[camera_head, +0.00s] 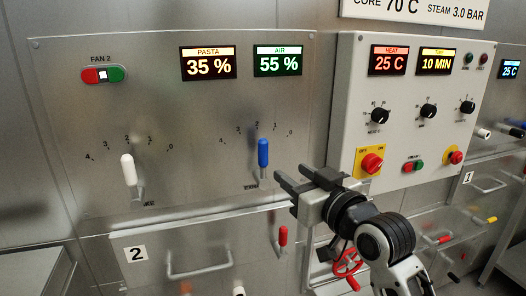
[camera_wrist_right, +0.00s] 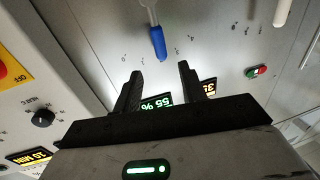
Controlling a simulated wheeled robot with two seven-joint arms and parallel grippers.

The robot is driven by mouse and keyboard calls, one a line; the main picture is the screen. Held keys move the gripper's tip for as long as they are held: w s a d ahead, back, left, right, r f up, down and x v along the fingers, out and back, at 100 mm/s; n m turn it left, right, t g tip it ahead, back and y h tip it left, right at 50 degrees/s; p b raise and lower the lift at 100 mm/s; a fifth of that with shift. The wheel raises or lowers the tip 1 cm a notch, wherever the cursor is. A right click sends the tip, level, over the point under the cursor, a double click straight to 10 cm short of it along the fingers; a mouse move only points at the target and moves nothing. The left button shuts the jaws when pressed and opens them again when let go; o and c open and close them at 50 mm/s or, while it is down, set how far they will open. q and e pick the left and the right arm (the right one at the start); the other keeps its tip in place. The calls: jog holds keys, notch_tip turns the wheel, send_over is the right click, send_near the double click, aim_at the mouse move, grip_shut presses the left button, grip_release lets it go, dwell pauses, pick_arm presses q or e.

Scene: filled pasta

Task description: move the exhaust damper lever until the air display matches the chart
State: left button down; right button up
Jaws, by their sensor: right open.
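The blue-handled lever (camera_head: 263,152) stands upright on the steel panel at the left, with a 4-to-0 scale above it. The label below it is partly hidden. My right gripper (camera_head: 291,176) is open and empty, just right of and below the blue handle, apart from it. In the right wrist view the blue handle (camera_wrist_right: 158,42) lies beyond the gap between the open fingers (camera_wrist_right: 159,72). The green air display (camera_head: 278,62) reads 55 %. A sign (camera_head: 415,10) at the top edge is cut off; it shows core 70 C and steam 3.0 bar. My left gripper is not in view.
A white-handled lever (camera_head: 128,170) is farther left. The pasta display (camera_head: 208,63) reads 35 %. A control box (camera_head: 345,100) with knobs and red switches stands out right of my gripper. A red-handled lever (camera_head: 283,236) and a red valve wheel (camera_head: 348,262) are below.

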aim_at(266, 153)
jog(key=p+x, duration=0.1)
jog(key=x, duration=1)
jog(key=shift+w+a, duration=0.1)
jog(key=shift+w, duration=0.2)
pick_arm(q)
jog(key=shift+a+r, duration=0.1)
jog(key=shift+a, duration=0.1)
pick_arm(e)
jog(key=shift+w+a, duration=0.35)
jog(key=shift+w, duration=0.25)
